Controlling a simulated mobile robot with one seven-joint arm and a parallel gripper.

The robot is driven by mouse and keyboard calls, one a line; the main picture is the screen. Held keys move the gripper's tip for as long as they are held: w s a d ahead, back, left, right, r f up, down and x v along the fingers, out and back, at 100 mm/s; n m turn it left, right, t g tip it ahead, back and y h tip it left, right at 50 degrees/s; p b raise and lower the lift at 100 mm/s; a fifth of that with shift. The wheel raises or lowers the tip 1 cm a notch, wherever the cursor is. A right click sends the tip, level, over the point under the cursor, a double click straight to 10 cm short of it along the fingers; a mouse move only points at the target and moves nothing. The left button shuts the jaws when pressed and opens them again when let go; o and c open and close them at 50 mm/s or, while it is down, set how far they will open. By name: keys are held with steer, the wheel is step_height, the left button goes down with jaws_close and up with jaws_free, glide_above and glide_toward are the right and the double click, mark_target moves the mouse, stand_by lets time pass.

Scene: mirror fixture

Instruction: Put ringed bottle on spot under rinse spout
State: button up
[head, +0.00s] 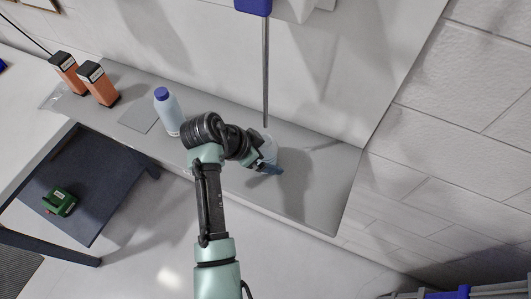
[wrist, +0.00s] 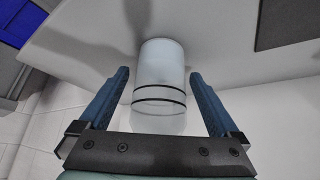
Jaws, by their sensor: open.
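The ringed bottle (wrist: 158,75) is a pale, frosted cylinder with two thin dark rings, standing on the light grey ledge. In the wrist view it is between the two blue fingers of my gripper (wrist: 160,76), with a gap on each side. My gripper (head: 270,155) is open. In the head view the ringed bottle (head: 269,150) is mostly hidden by my gripper. A thin metal rod (head: 265,75) hangs from a blue block on the back panel, and its lower end appears just above the bottle in the picture. I cannot tell a marked spot beneath it.
A blue-capped pale bottle (head: 169,112) stands on the ledge (head: 318,190) left of my arm. A flat grey square (head: 138,115) and two orange boxes (head: 98,83) are further left. A green object (head: 60,202) lies on a dark lower surface. The ledge's right end is clear.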

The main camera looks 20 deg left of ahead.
steer(key=shift+r, duration=0.1)
steer(key=shift+r, duration=0.25)
steer(key=b+v, duration=0.2)
steer(key=v, duration=0.9)
steer(key=shift+s+a+r, duration=0.15)
steer(key=shift+s+r, duration=0.1)
